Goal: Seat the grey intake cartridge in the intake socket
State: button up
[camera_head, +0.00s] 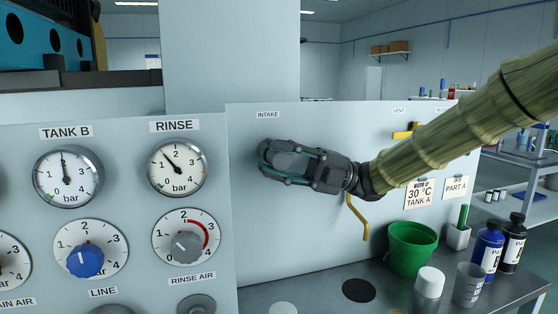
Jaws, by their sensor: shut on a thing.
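My gripper (272,161) is in front of the pale panel, just below the INTAKE label (267,114). Its dark fingers are closed around a grey thing, the grey intake cartridge (287,160), of which only a small part shows between them. The intake socket is not visible; the gripper covers the panel area under the label. I cannot tell whether the cartridge touches the panel or how it lines up with the socket.
A gauge panel (125,215) with dials and knobs stands at left. A yellow bent handle (361,218) and a yellow valve handle (405,133) are right of the gripper. A green bucket (411,248), bottles (488,247) and a beaker (468,285) stand on the bench below.

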aim_at(283, 164)
jog(key=shift+s, duration=0.1)
dwell(0.4)
jog(key=shift+s+d+b, duration=0.25)
jog(key=shift+s+b, duration=0.2)
jog(key=shift+s, duration=0.2)
jog(key=shift+s+d+b, duration=0.2)
jog(key=shift+s+b, duration=0.25)
jog(key=shift+s, duration=0.2)
jog(key=shift+f+b, duration=0.1)
jog(key=shift+b, duration=0.9)
dwell(1.2)
jog(key=shift+w+a, duration=0.25)
jog(key=shift+w, duration=0.5)
jog(key=shift+w+a, duration=0.2)
jog(key=shift+w, duration=0.5)
dwell(0.9)
jog(key=shift+s+b, duration=0.15)
jog(key=shift+b, duration=0.15)
jog(key=shift+s+d+b, duration=0.25)
jog(key=shift+s+b, duration=0.1)
jog(key=shift+s, duration=0.3)
jog(key=shift+s+d+b, duration=0.2)
jog(key=shift+s+b, duration=0.1)
jog(key=shift+s, duration=0.3)
jog(key=shift+s, duration=0.1)
